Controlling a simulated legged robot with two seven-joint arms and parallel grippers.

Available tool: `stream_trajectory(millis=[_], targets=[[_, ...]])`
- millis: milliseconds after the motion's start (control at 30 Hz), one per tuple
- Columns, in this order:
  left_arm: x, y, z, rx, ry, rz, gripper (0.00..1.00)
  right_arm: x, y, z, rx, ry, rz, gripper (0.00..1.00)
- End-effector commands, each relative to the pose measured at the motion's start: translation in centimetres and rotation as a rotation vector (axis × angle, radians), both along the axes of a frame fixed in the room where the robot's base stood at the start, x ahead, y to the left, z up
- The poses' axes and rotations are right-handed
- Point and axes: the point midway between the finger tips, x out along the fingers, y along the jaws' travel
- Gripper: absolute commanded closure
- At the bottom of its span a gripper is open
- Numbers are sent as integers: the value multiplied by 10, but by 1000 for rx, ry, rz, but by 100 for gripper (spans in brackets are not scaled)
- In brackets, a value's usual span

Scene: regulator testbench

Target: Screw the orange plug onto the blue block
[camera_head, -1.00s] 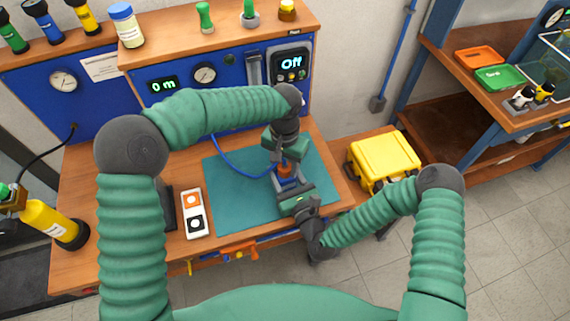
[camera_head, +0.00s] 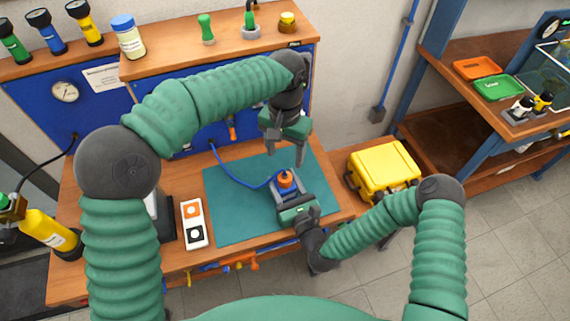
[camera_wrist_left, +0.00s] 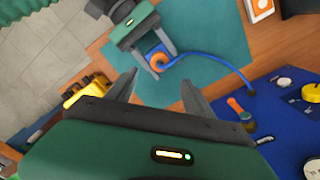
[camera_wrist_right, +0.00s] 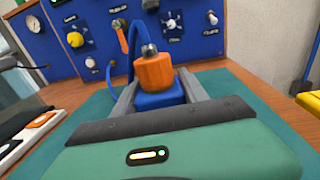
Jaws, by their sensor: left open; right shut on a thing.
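The orange plug (camera_head: 286,177) sits upright on top of the blue block (camera_head: 283,186), and the two touch. In the right wrist view the orange plug (camera_wrist_right: 155,73) has a grey metal tip, and the blue block (camera_wrist_right: 160,99) is below it. I cannot tell how far it is threaded on. My right gripper (camera_head: 287,192) is shut on the blue block, with a finger on each side. My left gripper (camera_head: 284,155) is open and empty, above and behind the plug. In the left wrist view its fingers (camera_wrist_left: 158,85) are spread apart, with the orange plug (camera_wrist_left: 157,62) beyond them.
A blue hose (camera_head: 234,177) runs from the block area to the blue panel. A teal mat (camera_head: 230,205) lies beneath. A white box with two buttons (camera_head: 194,223) stands to its left. A yellow case (camera_head: 383,168) stands to the right.

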Motion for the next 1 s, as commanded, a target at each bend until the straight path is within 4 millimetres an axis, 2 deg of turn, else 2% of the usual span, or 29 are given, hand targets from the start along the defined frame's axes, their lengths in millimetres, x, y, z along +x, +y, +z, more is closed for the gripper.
stream_trajectory(millis=[133, 400, 433, 500, 600, 1000], targets=[[0, 0, 13, -1, 0, 1, 39, 0, 0, 0, 0, 0, 0, 100], [0, 0, 14, -1, 0, 0, 39, 0, 0, 0, 0, 0, 0, 100], [0, 0, 14, -1, 0, 0, 39, 0, 0, 0, 0, 0, 0, 45], [0, 0, 14, -1, 0, 0, 39, 0, 0, 0, 0, 0, 0, 36], [0, 0, 14, -1, 0, 0, 39, 0, 0, 0, 0, 0, 0, 24], [0, 0, 13, -1, 0, 0, 39, 0, 2, 0, 1, 0, 1, 24]])
